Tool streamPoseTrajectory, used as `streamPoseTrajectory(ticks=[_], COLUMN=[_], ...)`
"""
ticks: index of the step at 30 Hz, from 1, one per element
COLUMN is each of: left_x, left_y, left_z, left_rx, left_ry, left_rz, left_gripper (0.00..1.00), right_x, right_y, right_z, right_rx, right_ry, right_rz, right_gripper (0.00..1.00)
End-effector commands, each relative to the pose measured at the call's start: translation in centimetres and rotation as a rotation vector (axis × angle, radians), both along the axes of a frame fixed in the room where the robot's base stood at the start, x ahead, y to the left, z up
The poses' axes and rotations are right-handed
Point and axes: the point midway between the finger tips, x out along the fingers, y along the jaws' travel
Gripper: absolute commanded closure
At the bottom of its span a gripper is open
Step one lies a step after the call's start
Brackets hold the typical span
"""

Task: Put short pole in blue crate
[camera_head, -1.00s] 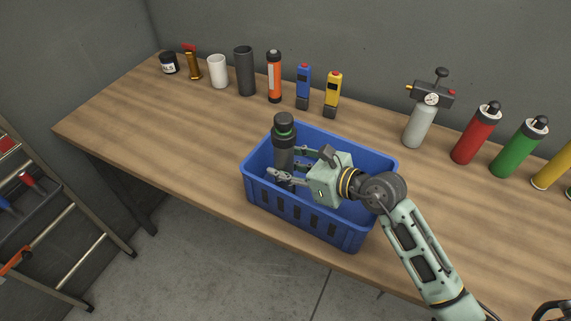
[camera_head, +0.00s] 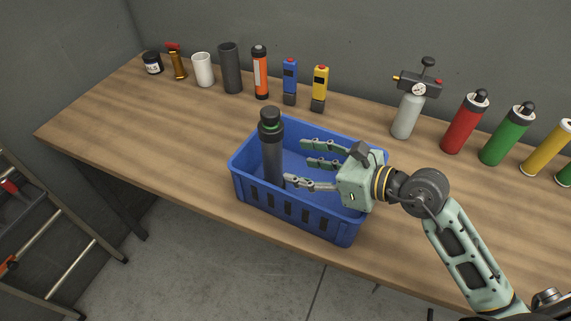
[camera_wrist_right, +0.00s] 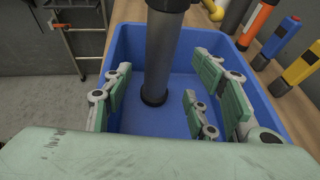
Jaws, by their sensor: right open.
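The short pole is a dark grey cylinder (camera_head: 272,160) with a black cap and a green ring. It stands upright inside the blue crate (camera_head: 290,209), near its left end. The right wrist view shows the pole (camera_wrist_right: 164,55) with its black foot on the crate floor, and the crate's rim (camera_wrist_right: 118,45) around it. My right gripper (camera_head: 297,164) is open, its fingers pointing left over the crate, to the right of the pole and apart from it. In the right wrist view the open fingers (camera_wrist_right: 155,98) show with the pole beyond them. My left gripper is not in view.
Along the back of the wooden table (camera_head: 150,130) stand a dark cylinder (camera_head: 230,70), a white cup (camera_head: 203,70), an orange tube (camera_head: 260,73) and blue and yellow testers (camera_head: 320,90). Red (camera_head: 464,123) and green bottles stand at right. A ladder (camera_head: 60,240) leans at left.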

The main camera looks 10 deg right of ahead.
Motion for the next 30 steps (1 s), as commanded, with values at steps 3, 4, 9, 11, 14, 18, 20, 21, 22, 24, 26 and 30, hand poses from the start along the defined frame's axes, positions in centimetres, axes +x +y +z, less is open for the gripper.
streamPoseTrajectory(ticks=[3,4,9,11,14,18,20,21,22,24,26,30], left_x=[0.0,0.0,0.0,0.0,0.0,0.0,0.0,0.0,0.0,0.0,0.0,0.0], left_y=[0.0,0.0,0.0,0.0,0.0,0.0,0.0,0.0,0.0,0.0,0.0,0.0], left_z=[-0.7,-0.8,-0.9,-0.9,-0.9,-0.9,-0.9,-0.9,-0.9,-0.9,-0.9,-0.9], left_rx=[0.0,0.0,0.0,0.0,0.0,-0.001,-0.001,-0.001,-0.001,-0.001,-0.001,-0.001], left_ry=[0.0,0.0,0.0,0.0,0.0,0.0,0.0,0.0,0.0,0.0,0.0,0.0], left_rz=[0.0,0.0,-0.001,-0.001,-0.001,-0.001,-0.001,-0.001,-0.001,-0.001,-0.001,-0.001], left_gripper=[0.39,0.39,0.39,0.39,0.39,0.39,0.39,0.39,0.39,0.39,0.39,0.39], right_x=[-1.3,-1.5,-2.3,-2.3,-2.3,-2.3,-2.3,-2.3,-2.3,-2.3,-2.3,-2.3], right_y=[-1.3,-1.6,-2.2,-2.3,-2.3,-2.3,-2.3,-2.3,-2.3,-2.3,-2.3,-2.3], right_z=[0.4,0.6,1.1,1.2,1.3,1.3,1.3,1.3,1.2,1.2,1.2,1.2], right_rx=[-0.003,-0.003,-0.001,-0.001,-0.001,0.0,0.0,0.0,0.0,0.0,0.0,0.0], right_ry=[0.0,0.0,0.001,0.001,0.0,0.0,0.0,0.0,0.0,0.0,0.0,0.0], right_rz=[0.001,0.001,0.002,0.002,0.001,0.001,0.001,0.001,0.001,0.001,0.001,0.001], right_gripper=[0.47,0.47,0.47,0.47,0.47,0.47,0.47,0.47,0.47,0.47,0.47,0.47])
